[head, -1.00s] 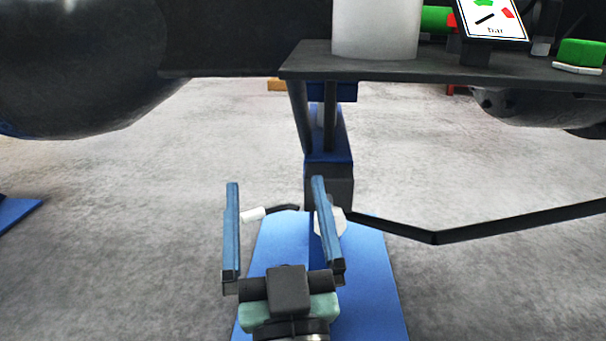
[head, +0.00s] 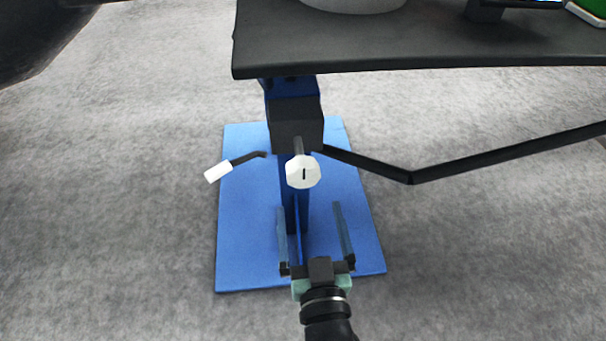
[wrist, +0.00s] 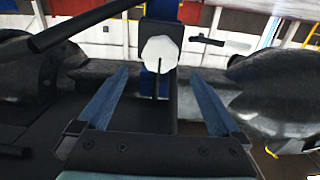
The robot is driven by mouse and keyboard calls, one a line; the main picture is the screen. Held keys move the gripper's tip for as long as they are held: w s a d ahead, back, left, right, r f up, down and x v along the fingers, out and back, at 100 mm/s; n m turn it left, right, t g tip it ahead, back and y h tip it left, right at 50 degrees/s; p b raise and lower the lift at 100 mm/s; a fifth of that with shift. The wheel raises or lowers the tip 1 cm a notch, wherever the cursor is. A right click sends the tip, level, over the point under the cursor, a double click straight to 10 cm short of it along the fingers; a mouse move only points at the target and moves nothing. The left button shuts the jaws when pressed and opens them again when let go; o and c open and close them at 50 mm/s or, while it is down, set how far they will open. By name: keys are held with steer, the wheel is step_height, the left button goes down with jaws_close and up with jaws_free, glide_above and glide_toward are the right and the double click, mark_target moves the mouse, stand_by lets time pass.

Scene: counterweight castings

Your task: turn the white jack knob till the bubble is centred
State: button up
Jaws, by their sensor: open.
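The white jack knob (head: 303,172) is a many-sided disc with a short black mark, on a stub at the front of the jack's dark box (head: 296,122). My gripper (head: 310,208) is open and empty, below the knob in the head view, its two blue fingers pointing towards the jack. In the wrist view the knob (wrist: 159,50) shows beyond the fingertips, about midway between them, with its mark pointing down. The fingers are not touching it. No bubble can be made out in either current view.
A crank with a white grip (head: 218,171) sticks out left of the jack. A bent black bar (head: 412,177) runs off to the right. The blue base plate (head: 245,255) lies on grey floor. A dark shelf (head: 420,40) overhangs behind, carrying a pale cylinder (head: 352,3).

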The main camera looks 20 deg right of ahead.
mark_target(304, 178)
steer(key=b+x, duration=0.1)
steer(key=x, duration=0.7)
steer(key=shift+w+d, duration=0.1)
steer(key=shift+w, duration=0.3)
steer(key=shift+c, duration=0.3)
steer(key=c, duration=1.2)
